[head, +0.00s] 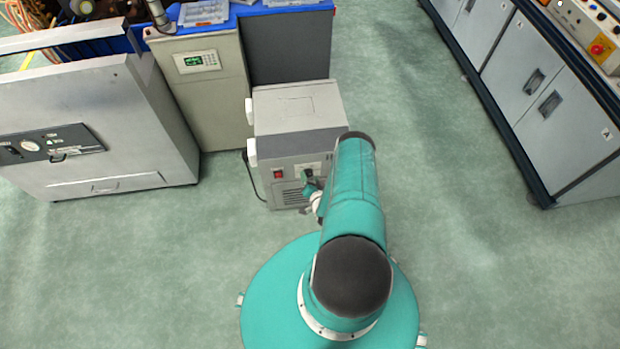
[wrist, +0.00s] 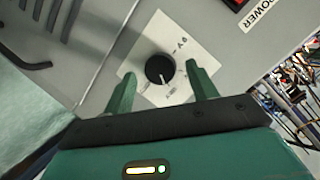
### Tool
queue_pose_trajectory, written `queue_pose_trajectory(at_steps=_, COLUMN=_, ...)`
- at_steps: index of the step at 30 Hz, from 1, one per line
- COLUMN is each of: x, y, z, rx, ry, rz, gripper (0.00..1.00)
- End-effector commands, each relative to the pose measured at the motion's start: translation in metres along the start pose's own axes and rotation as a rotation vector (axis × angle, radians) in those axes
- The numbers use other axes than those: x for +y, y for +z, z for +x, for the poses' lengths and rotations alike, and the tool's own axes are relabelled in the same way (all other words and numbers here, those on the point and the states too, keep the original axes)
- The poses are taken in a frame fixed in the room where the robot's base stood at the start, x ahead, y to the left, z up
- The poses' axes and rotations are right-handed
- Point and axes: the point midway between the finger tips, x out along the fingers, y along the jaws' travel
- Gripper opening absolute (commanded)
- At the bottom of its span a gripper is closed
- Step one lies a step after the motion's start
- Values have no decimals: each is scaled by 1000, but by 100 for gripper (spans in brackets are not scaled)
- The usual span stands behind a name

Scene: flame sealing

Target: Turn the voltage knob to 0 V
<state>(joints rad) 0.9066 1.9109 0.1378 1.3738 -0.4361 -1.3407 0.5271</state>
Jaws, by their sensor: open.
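The voltage knob (wrist: 160,69) is a round black dial with a white pointer line, on a white label plate (wrist: 140,48) in the wrist view. The pointer runs toward the lower edge of the plate; the small markings are too blurred to read. My gripper (wrist: 162,80) is open, with one green finger on each side of the knob and gaps between them. I cannot tell how deep the fingers reach. In the head view, my gripper (head: 311,183) is at the front of the grey power unit (head: 297,104), and my arm hides part of that front.
A red power switch (head: 278,174) is left of the gripper on the unit's front. A beige cabinet (head: 203,100) and a grey machine (head: 95,130) stand to the left. A control console (head: 560,110) is at the right. Green floor between is clear.

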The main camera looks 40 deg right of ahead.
Motion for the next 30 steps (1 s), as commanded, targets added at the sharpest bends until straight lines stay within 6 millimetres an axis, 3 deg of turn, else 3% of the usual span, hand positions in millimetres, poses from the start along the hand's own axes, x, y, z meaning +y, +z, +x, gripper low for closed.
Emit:
queue_pose_trajectory(at_steps=11, x=0, y=0, z=7, rx=0, ry=0, rz=1, gripper=56)
queue_pose_trajectory(at_steps=15, x=0, y=0, z=7, rx=0, ry=0, rz=1, gripper=28)
queue_pose_trajectory(at_steps=18, x=0, y=0, z=7, rx=0, ry=0, rz=1, gripper=13)
queue_pose_trajectory(at_steps=30, x=-1, y=0, z=7, rx=5, ry=20, rz=-59, gripper=13)
